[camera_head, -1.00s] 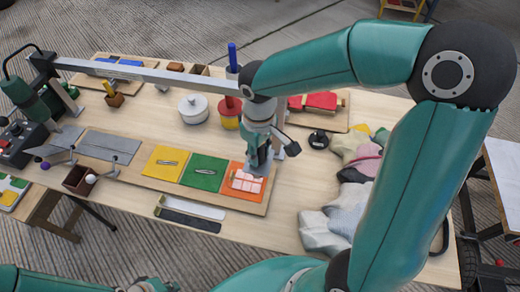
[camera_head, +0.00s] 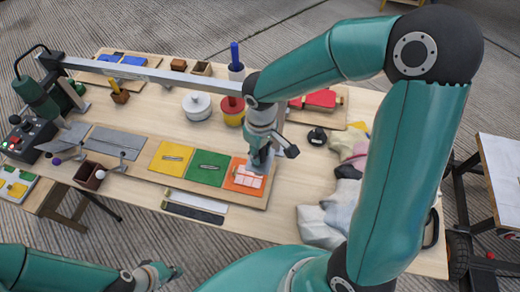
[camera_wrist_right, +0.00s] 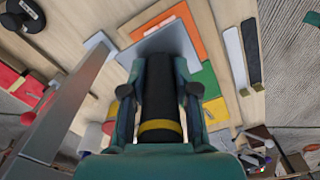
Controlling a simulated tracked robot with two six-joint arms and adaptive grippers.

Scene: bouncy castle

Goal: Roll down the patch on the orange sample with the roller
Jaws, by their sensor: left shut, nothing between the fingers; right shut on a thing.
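The orange sample (camera_head: 231,184) is the right-hand square on a wooden board, with a pale pink-white patch (camera_head: 247,180) in several blocks on it. My right gripper (camera_head: 260,158) is above the sample's far right edge. It is shut on the roller's black handle with a yellow band (camera_wrist_right: 160,115). A flat grey part (camera_wrist_right: 172,42) beyond the handle covers part of the orange sample (camera_wrist_right: 183,20) in the wrist view. I cannot tell whether it touches the patch. My left gripper (camera_head: 166,271) is shut and empty, low in front of the table.
Green (camera_head: 205,168) and yellow (camera_head: 169,158) squares lie left of the sample. A white strip and a black strip (camera_head: 193,213) lie in front. A grey beam (camera_head: 150,75) crosses above the table. Crumpled cloths (camera_head: 335,215) lie to the right.

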